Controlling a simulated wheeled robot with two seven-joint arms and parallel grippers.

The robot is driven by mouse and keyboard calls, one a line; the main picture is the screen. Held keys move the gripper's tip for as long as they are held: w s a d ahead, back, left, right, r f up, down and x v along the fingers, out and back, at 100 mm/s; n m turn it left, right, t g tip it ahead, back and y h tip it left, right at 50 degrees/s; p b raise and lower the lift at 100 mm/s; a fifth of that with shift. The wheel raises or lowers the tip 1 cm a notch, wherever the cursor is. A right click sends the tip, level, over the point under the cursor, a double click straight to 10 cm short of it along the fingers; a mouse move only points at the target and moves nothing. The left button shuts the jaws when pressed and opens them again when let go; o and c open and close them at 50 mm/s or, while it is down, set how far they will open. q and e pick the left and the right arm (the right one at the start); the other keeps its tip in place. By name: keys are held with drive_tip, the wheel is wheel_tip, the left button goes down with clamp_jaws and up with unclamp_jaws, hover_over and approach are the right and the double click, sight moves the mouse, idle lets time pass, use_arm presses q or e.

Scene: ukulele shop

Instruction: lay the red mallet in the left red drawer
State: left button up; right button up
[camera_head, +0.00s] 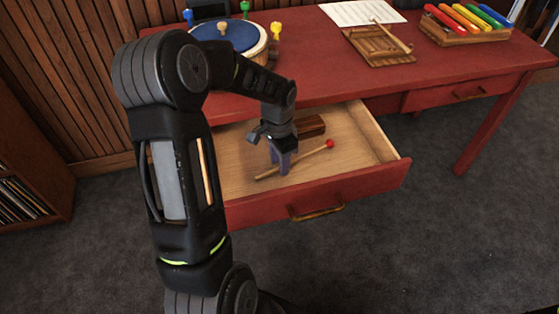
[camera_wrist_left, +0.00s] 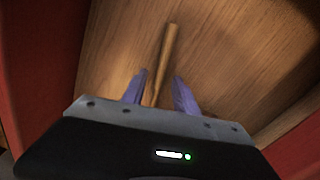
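The red mallet, with a red ball head (camera_head: 330,144) and a thin wooden handle (camera_head: 265,175), lies slanted in the open left red drawer (camera_head: 365,185). My left gripper (camera_head: 283,168) points down inside the drawer, over the handle. In the left wrist view, the handle (camera_wrist_left: 168,50) passes between the two purple fingers (camera_wrist_left: 160,95). A gap shows on the right side of the handle, so the fingers look open around it. The mallet's head is out of sight in that view. My right gripper is not in view.
A brown wooden block (camera_head: 311,126) lies at the drawer's back. The red desk (camera_head: 330,65) carries a blue-topped drum (camera_head: 230,38), a wooden tray (camera_head: 380,48), paper (camera_head: 350,12) and coloured bars (camera_head: 465,18). The right drawer (camera_head: 440,97) is shut.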

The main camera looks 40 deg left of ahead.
use_arm(q)
wheel_tip(320, 180, up, 8)
drive_tip(key=shift+f+p, duration=0.1)
drive_tip(key=shift+p, duration=0.35)
idle(0.7)
